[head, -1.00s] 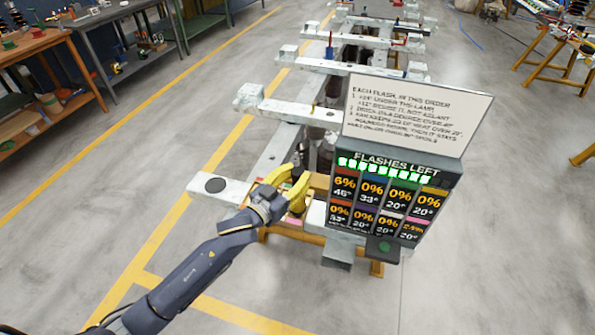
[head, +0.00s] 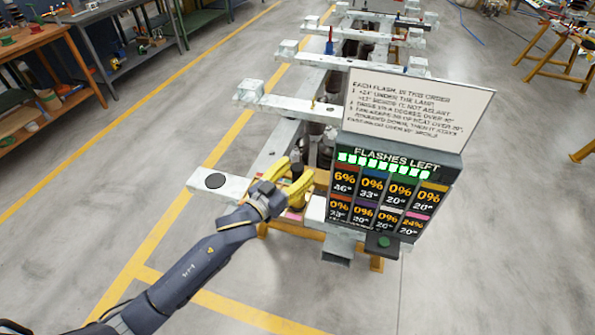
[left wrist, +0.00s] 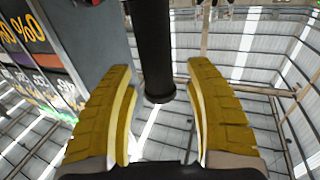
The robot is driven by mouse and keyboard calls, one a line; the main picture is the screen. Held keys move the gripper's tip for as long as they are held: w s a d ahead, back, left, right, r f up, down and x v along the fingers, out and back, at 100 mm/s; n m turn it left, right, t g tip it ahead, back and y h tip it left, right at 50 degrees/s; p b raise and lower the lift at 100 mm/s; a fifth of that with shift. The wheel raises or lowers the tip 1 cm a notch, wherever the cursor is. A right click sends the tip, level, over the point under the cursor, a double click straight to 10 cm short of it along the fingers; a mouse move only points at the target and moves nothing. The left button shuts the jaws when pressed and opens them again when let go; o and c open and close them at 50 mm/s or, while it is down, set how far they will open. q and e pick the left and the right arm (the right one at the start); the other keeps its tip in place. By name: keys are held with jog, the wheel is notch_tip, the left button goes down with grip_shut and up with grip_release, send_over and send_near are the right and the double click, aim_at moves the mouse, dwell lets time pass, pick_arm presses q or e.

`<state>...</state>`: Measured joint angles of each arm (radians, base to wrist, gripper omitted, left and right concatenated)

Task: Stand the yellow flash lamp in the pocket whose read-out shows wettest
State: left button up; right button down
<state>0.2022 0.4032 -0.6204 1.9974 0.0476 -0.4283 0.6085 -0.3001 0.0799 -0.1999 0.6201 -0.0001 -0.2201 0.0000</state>
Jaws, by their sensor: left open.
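My left gripper (head: 288,180) has yellow fingers and is open over the near end of the bench frame, left of the read-out panel (head: 392,165). In the left wrist view, a dark cylinder (left wrist: 154,50) stands between the open fingers (left wrist: 160,110), with gaps on both sides. I cannot tell whether it belongs to the yellow flash lamp, which I cannot pick out for sure. The panel's bottom-right read-out (head: 413,224), with a pink stripe, shows about 24%, the highest. The top-left one (head: 344,180) shows 6%; the others seem to show 0%. The pockets are mostly hidden. My right gripper is not in view.
A white instruction sign (head: 420,112) stands above the panel. A dark box with a green button (head: 382,241) sits at the panel's lower front. White crossbeams (head: 285,105) run behind the gripper. Workbenches stand at left; the floor at front right is clear.

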pick_arm(q)
jog(key=v, duration=1.1)
jog(key=shift+s, duration=0.3)
jog(key=shift+a+f, duration=0.1)
jog(key=shift+a, duration=0.05)
